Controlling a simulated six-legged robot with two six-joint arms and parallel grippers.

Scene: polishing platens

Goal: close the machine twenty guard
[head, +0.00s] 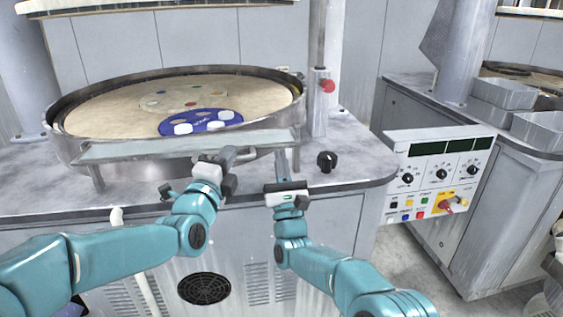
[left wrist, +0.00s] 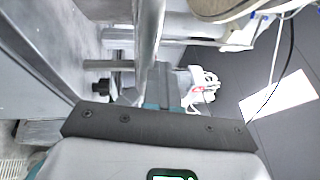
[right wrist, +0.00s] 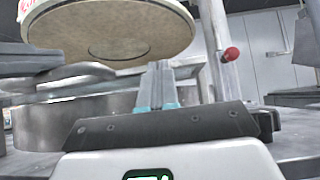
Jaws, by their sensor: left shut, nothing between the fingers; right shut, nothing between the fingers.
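A large round polishing platen (head: 110,100) sits in a metal tub on the grey machine in front of me. A flat pale bar (head: 130,150), which may be the guard, runs across the tub's front on short posts. No number or guard label is legible. My left gripper (head: 228,155) is shut and empty at the bar's front edge, towards its right part; contact cannot be told. My right gripper (head: 281,155) is shut and empty by the bar's right end. Its closed fingers (right wrist: 160,75) point up at the bar in the right wrist view.
A blue carrier (head: 200,121) with white pieces lies on the platen. A black knob (head: 326,161) stands on the deck at right, and a red button (head: 327,86) sits on the upright post. A control panel (head: 440,172) and grey bins (head: 503,92) are further right. A raised disc (right wrist: 110,30) hangs above.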

